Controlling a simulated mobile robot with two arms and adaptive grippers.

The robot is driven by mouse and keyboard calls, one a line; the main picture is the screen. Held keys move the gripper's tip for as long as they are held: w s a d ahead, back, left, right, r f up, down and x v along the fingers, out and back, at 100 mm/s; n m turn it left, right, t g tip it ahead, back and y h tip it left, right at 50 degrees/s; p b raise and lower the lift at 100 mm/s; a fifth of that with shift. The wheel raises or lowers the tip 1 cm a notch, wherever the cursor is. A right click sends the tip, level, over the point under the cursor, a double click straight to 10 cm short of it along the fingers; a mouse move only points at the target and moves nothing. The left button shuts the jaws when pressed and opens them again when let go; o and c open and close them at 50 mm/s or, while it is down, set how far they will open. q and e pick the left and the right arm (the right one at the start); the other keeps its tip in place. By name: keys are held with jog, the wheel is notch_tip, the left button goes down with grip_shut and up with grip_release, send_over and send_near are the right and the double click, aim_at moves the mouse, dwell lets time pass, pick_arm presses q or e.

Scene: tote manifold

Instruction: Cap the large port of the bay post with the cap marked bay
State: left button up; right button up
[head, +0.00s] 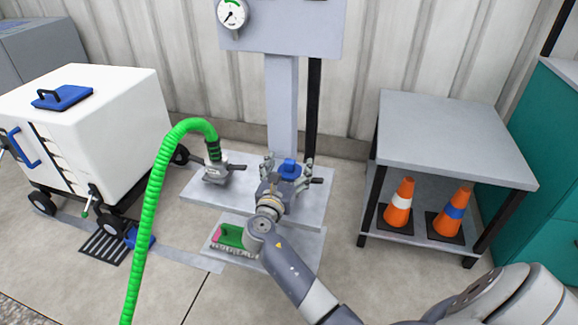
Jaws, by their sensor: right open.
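The bay post appears to be the grey post (281,100) with a gauge panel on top and a grey base plate (205,192) at its foot. A blue cap (289,166) shows at the right side of the base, between the fingers of my right gripper (288,170). The gripper is open around it, reaching in from the front. No marking on the cap can be read. My gripper and wrist hide what is under the cap, so I cannot tell whether it sits on a port. My left gripper is out of view.
A green hose (152,205) ends in a grey coupling (216,171) left of the post. A lower plate in front holds a green and pink tray (229,236). A white cart (95,115) stands left; a grey table (440,135) with two orange cones below stands right.

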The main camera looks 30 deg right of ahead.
jog(key=v, duration=1.2)
